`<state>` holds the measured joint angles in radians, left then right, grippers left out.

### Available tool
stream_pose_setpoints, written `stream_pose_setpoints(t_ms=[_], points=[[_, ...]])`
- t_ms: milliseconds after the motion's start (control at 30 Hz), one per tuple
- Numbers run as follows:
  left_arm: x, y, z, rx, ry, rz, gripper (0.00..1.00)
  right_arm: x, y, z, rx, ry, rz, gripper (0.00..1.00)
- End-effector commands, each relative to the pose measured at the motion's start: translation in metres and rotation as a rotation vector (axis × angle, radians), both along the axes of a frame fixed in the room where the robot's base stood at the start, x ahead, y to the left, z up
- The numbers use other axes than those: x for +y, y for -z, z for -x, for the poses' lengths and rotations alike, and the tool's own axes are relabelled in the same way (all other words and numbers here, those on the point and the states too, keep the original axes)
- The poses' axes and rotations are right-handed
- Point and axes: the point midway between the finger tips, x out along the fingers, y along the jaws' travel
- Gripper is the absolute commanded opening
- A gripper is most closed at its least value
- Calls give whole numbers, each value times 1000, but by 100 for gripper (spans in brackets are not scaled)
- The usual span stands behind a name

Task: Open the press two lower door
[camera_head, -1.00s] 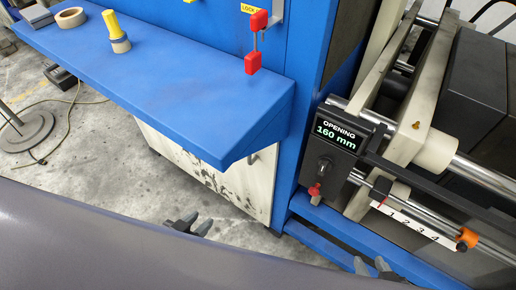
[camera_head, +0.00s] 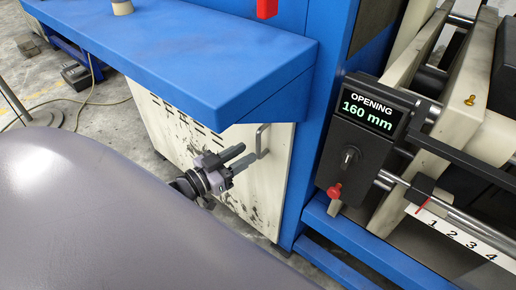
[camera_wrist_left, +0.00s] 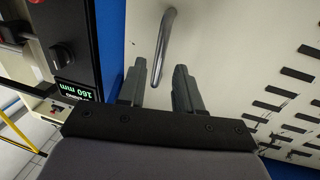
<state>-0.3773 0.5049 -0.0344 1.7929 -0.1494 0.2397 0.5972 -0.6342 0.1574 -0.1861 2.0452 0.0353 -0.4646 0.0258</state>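The press's lower door (camera_head: 262,190) is a cream, scuffed panel under the blue shelf. It looks shut. Its grey metal bar handle (camera_head: 263,141) stands out near the door's right upper edge. My left gripper (camera_head: 239,162) is open and empty, with its fingertips just left of the handle in the head view. In the left wrist view the handle (camera_wrist_left: 163,46) rises from between the two fingers of the left gripper (camera_wrist_left: 160,76). I cannot tell whether the fingers reach around it. My right gripper is out of view.
The blue shelf (camera_head: 200,60) overhangs the door and gripper. A black control box reading "OPENING 160 mm" (camera_head: 366,112), with a knob and red switch, is right of the door. A blue frame post stands between them.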

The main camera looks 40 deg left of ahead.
Motion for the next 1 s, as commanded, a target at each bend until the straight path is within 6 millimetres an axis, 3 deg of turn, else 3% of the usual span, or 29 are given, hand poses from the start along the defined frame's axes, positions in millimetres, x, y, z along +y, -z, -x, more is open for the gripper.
stream_pose_setpoints(t_ms=[400, 800, 833, 933, 1000], points=[[-14, 0, -47, -1, 0, 0, 34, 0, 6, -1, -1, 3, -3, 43], [-15, 0, -52, 2, -1, 0, 34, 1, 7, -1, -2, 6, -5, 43], [-15, 0, -52, 2, -1, 0, 31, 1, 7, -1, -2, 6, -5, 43], [-15, 0, -52, 2, -1, 0, 0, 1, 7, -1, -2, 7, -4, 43], [-15, 0, -52, 2, -1, 0, 0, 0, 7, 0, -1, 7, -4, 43]])
